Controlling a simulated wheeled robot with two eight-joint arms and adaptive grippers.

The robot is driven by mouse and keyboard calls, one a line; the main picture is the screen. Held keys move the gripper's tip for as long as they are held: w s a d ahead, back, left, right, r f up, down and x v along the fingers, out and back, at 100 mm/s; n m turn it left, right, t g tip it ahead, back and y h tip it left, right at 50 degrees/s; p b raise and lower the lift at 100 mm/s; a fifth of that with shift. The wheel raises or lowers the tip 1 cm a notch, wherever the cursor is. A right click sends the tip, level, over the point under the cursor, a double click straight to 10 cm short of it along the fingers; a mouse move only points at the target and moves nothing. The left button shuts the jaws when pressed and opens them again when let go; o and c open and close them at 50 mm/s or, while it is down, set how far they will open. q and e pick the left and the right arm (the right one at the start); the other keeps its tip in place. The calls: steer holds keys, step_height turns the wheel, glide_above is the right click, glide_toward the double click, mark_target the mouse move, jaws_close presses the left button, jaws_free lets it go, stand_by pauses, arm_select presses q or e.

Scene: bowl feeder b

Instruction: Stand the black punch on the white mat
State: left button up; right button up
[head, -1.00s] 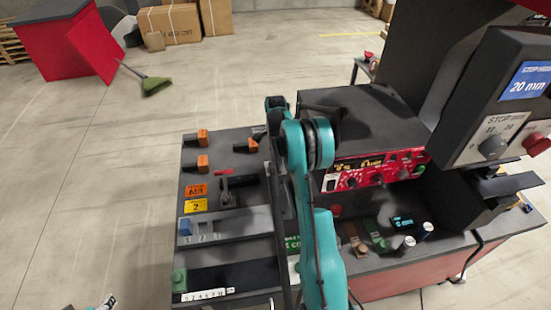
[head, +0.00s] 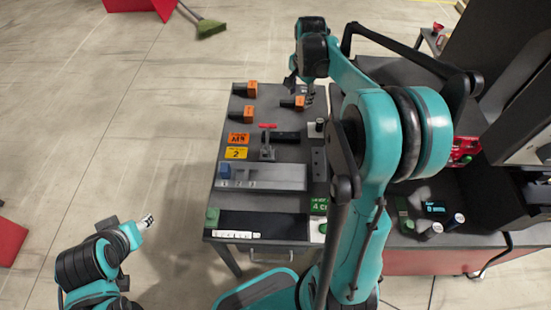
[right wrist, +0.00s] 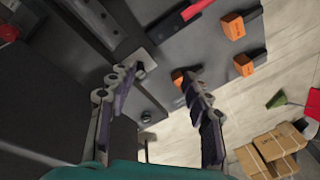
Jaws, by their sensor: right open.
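I cannot tell for certain which dark piece is the black punch. A small dark upright piece with a pale top (head: 319,126) stands right of the red-handled clamp. A white patch (head: 316,232), possibly the white mat, shows below the green label, partly hidden by my right arm. My right gripper (head: 300,90) is open above the far part of the bench, by an orange-and-black block (head: 287,103).
The dark bench (head: 240,160) also bears two more orange-and-black blocks (head: 249,115), the red-handled clamp (head: 267,145), a grey slotted rail (head: 270,178) and a black tray (head: 270,226). Machine housings stand at right. The floor left of the bench is open; a green broom (head: 210,28) lies beyond.

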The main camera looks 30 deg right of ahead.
steer(key=s+a+r+n+t, duration=0.35)
steer(key=s+a+n, duration=0.45)
steer(key=s+a, duration=0.4)
steer(key=s+a+f+n+t, duration=0.1)
steer(key=s+a+f+n, duration=0.2)
steer(key=s+a+n, duration=0.4)
steer(key=shift+s+a+f+t+y, duration=0.4)
steer(key=shift+s+a, duration=0.15)
steer(key=shift+s, duration=0.15)
step_height(320, 180, down, 4)
steer(key=b, duration=0.4)
